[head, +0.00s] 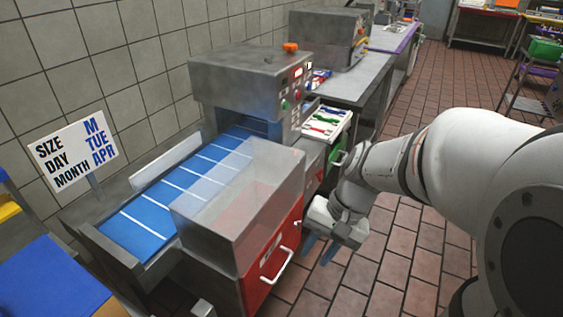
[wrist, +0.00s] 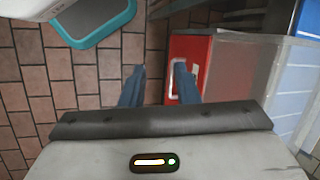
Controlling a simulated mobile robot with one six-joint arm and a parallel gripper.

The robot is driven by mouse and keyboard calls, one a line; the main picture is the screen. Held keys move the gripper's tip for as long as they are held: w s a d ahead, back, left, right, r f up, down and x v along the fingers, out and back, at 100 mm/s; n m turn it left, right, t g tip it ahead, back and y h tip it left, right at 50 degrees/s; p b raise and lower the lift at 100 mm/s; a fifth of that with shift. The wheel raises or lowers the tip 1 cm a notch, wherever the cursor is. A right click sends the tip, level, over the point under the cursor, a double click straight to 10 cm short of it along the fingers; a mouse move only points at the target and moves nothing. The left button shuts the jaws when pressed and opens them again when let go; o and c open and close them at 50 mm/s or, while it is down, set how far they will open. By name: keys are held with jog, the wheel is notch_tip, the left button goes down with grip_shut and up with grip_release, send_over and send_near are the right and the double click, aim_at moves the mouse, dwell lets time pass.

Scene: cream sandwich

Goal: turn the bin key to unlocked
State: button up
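The red bin front (head: 267,262) is below the clear-sided hopper, on the near side of the machine. It has a pale bar handle (head: 277,268). A small pale fitting (head: 297,223) shows near its upper right edge; I cannot tell whether it is the key or how it is turned. My gripper (head: 319,250) is just right of the red front, fingers pointing down, apart and empty. In the wrist view the two blue fingers (wrist: 160,84) are spread, and the right one overlaps the red front (wrist: 190,50) and its pale handle (wrist: 171,78).
A blue conveyor belt (head: 180,200) runs behind the clear hopper (head: 240,195). A sign (head: 72,155) stands at left. A tray of coloured items (head: 322,123) is beside the machine. Open tiled floor (head: 400,255) lies right of the bin. A teal-rimmed thing (wrist: 95,38) shows in the wrist view.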

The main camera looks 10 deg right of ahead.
jog(key=w+a+f+m+y+b, duration=0.2)
jog(key=w+f+m+y+b, duration=0.2)
jog(key=w+f+m+y, duration=0.3)
jog(key=m+t+y+b, duration=0.3)
jog(key=m+t+b, duration=0.4)
jog(key=m+t, duration=0.5)
send_near(298, 225)
jog(key=m, duration=0.1)
jog(key=x, duration=0.8)
jog(key=shift+w+r+g, duration=0.25)
jog(key=shift+r+g, duration=0.05)
jog(key=shift+d, duration=0.15)
